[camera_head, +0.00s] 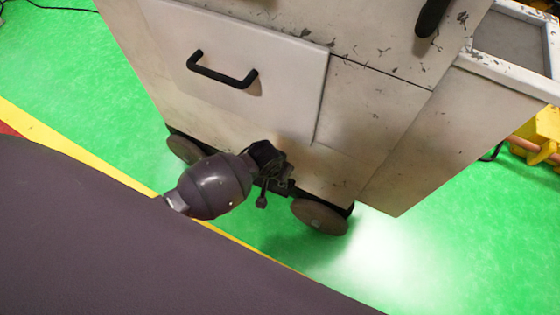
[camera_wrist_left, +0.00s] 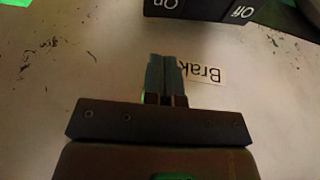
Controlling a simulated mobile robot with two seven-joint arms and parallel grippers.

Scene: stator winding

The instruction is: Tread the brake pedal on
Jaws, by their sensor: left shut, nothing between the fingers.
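The brake pedal (camera_wrist_left: 202,10) is a black block at the top of the left wrist view. It carries upside-down "On" and "Off" marks, with "On" on the left side and "Off" on the right; its upper part is cut off by the frame. My left gripper (camera_wrist_left: 165,62) is shut and empty, its fingers side by side and pointing toward the pedal, with a gap in the picture between tips and pedal. In the head view my left gripper (camera_head: 280,178) is at the cabinet's lower edge, partly hidden by my wrist. My right gripper is not in view.
A white "Brak…" label (camera_wrist_left: 207,75) is beside the fingertips, partly covered. The scuffed white cabinet (camera_head: 375,110) has a black drawer handle (camera_head: 222,72) and wheels, one (camera_head: 320,216) right of my gripper. Green floor (camera_head: 450,255) is open at lower right.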

